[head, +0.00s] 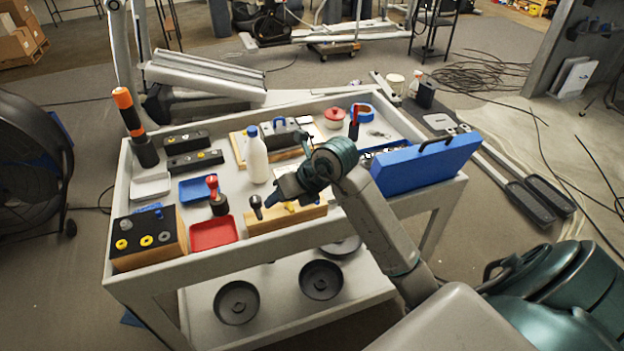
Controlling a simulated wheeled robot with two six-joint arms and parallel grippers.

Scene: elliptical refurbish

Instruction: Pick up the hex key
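I cannot pick out the hex key with certainty on the cart's grey top tray (170,272). My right gripper (280,194) reaches in from the right over the front middle of the tray. It is above a wooden block (290,220) with small tools in it. A small black-tipped tool (257,205) stands just left of the fingertips. The fingers are small and dark, so I cannot tell whether they are open or hold anything. My wrist and forearm hide part of the tray behind them. My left gripper is not in view.
A white bottle (256,160) stands behind the gripper. A red tray (213,234), a blue tray (196,189) and a black-topped box (143,238) are to the left. A blue case (425,168) stands upright on the right. Weight plates (237,302) lie on the lower shelf.

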